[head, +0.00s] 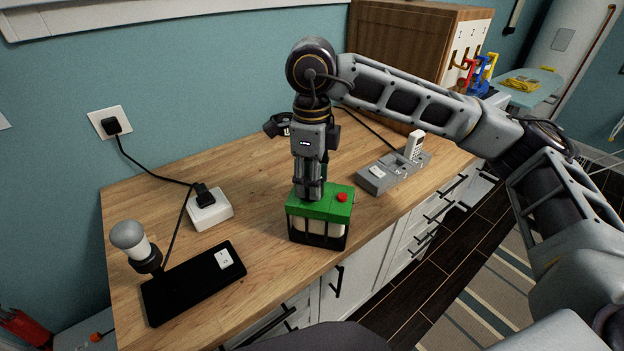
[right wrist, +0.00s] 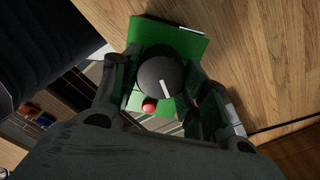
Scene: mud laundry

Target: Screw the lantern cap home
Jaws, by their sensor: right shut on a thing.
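The lantern (head: 318,230) stands upright on the wooden counter near its front edge, with a green top, a dark cage around a pale body and a red button. In the right wrist view its green top (right wrist: 180,40) carries a round dark cap (right wrist: 158,72) with a white line. My right gripper (head: 310,192) points straight down over the lantern's top. It is shut on the cap, with one finger on each side in the right wrist view (right wrist: 160,82). The cap is hidden behind the fingers in the head view. Whether a gap remains under it cannot be seen.
A black board with a bulb (head: 195,284) lies left on the counter (head: 260,262). A white plug box (head: 209,210) sits behind it. A grey tray with a white handset (head: 394,173) lies to the right. A wooden cabinet (head: 400,50) stands at the back.

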